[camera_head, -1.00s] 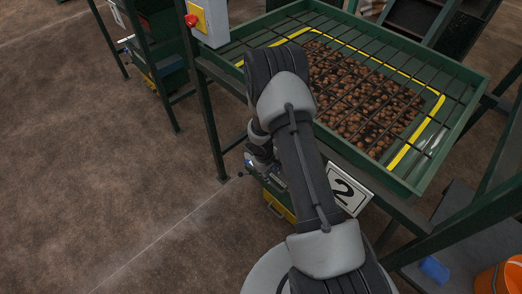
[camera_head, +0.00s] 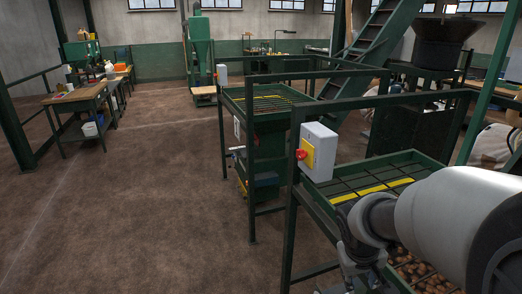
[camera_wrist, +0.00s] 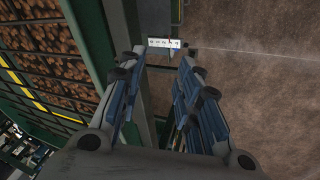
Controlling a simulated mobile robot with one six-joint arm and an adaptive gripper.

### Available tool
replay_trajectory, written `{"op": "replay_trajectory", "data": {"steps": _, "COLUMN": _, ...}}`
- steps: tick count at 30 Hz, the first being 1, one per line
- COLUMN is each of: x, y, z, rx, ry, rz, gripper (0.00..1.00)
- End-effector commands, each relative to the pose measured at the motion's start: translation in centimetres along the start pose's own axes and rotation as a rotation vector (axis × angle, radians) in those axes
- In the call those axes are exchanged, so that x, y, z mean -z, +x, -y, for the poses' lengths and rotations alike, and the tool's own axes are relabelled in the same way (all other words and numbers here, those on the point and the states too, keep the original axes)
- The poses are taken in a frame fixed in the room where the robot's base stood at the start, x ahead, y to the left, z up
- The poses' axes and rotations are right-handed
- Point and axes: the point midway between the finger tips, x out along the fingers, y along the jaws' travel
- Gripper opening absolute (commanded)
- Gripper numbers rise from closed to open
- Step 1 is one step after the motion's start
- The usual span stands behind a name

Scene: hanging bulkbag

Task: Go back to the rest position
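My gripper (camera_wrist: 162,68) shows in the wrist view with its two blue-grey fingers apart and nothing between them. Beyond the fingers are a dark green upright and the brown floor. In the head view my arm fills the lower right corner, in front of the near green hopper (camera_head: 345,187). Part of the wrist hangs near the hopper's front left side; the fingertips are not clear there. The hopper's grid and brown lumps (camera_wrist: 45,35) lie at the left of the wrist view.
A grey box with a red knob (camera_head: 317,152) is on the near hopper's frame. A second green hopper stand (camera_head: 262,135) is behind it. Green stairs (camera_head: 375,45) rise at the back. A workbench (camera_head: 85,97) stands at the left. The brown floor (camera_head: 150,200) at centre left is clear.

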Motion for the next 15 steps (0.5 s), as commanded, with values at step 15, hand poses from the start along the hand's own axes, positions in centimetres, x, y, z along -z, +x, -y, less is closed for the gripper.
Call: {"op": "replay_trajectory", "data": {"steps": 15, "x": -13.0, "y": -14.6, "z": 5.2, "rx": 0.196, "ry": 0.118, "rz": -0.148, "gripper": 0.31}}
